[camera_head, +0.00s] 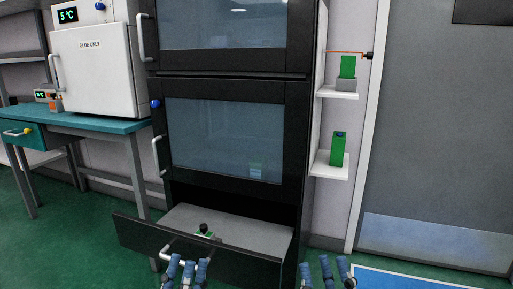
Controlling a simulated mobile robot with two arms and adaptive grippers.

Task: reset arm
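My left gripper (187,270) is at the bottom of the head view, in front of the open drawer (190,253) of the black cabinet, near its white handle (168,250). Its blue-grey fingers are spread and nothing shows between them. My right gripper (327,270) is at the bottom edge to the right, in front of the cabinet's right corner. Its fingers are also spread with nothing between them. Both arms are otherwise out of frame. A small green and black object (205,232) lies in the drawer.
The black cabinet (230,85) has shut glass doors. A teal table (90,127) with a white "GLUE ONLY" fridge (95,68) stands left. Shelves at right hold green objects (338,149) (348,67). A grey door (440,130) and blue mat (400,279) are at right.

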